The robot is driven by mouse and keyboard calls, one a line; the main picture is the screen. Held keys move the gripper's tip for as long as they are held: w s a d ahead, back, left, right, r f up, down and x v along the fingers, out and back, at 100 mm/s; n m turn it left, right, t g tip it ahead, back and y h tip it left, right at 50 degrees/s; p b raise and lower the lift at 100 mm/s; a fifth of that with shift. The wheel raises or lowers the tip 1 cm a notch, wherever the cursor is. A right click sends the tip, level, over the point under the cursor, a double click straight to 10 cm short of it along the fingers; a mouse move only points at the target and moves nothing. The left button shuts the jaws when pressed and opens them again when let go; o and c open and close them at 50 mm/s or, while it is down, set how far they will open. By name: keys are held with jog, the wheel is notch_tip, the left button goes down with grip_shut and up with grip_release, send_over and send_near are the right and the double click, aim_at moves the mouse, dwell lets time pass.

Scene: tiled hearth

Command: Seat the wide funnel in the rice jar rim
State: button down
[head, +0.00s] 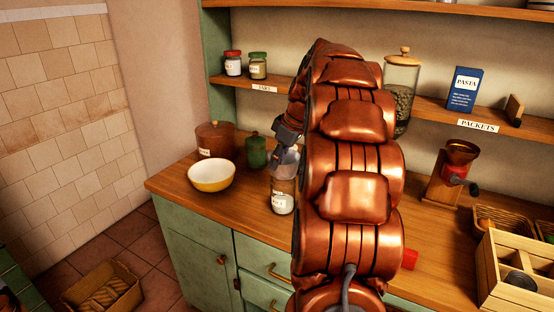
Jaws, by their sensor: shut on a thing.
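The rice jar (282,201), a clear glass jar with a white label and pale contents low down, stands upright on the wooden counter, left of my arm. A greyish wide funnel (286,157) shows at the jar's top, partly hidden by my gripper and arm. My gripper (286,143) is above the jar, small and dark in this view, and shut on the funnel. I cannot tell whether the funnel touches the rim or hangs just above it.
A yellow bowl (211,177), a brown canister (214,140) and a green lidded jar (256,151) stand left of the jar. A grinder (452,171) and a wooden crate (516,272) are on the right. A shelf (430,107) runs behind.

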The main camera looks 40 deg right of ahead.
jog(key=shift+f+b, duration=0.6)
jog(key=shift+f, duration=0.3)
dwell(0.4)
jog(key=c, duration=1)
grip_release()
jog(key=shift+r, duration=0.1)
jog(key=shift+v, duration=5.95)
